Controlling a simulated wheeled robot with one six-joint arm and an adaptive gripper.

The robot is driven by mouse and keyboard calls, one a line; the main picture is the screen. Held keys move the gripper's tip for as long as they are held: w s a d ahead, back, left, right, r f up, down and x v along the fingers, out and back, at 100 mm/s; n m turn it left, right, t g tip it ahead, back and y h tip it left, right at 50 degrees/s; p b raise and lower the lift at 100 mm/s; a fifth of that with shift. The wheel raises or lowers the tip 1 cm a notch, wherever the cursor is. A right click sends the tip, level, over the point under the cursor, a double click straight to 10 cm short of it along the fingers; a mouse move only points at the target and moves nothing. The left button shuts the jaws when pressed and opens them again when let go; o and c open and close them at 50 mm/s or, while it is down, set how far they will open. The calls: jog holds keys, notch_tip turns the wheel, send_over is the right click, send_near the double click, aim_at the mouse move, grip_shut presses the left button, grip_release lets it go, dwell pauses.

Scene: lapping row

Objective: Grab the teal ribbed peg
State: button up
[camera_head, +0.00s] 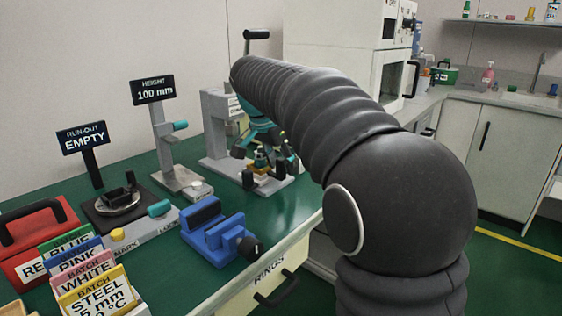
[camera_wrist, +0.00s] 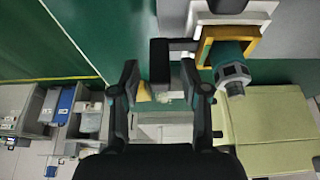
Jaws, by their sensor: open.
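A teal piece with a grey faceted collar (camera_wrist: 229,65), likely the teal ribbed peg, stands in a gold square holder (camera_wrist: 255,47) at the upper right of the wrist view. My gripper (camera_wrist: 160,85) is open, with its two dark fingers apart and nothing held between them. The teal piece is to the right of the right finger, outside the jaws. In the head view the gold holder (camera_head: 262,160) shows among dark parts near the end of my arm, and my arm hides part of that area.
A height gauge (camera_head: 165,150) and a blue vise (camera_head: 217,232) stand on the green bench (camera_head: 165,275). Batch cards (camera_head: 95,290) and a red box (camera_head: 38,240) are at the left. A grey-white stand (camera_head: 215,120) is behind my gripper. A drawer (camera_head: 275,287) is below the bench edge.

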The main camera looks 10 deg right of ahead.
jog(key=shift+f, duration=0.1)
jog(key=v, duration=1.4)
jog(key=shift+p, duration=0.45)
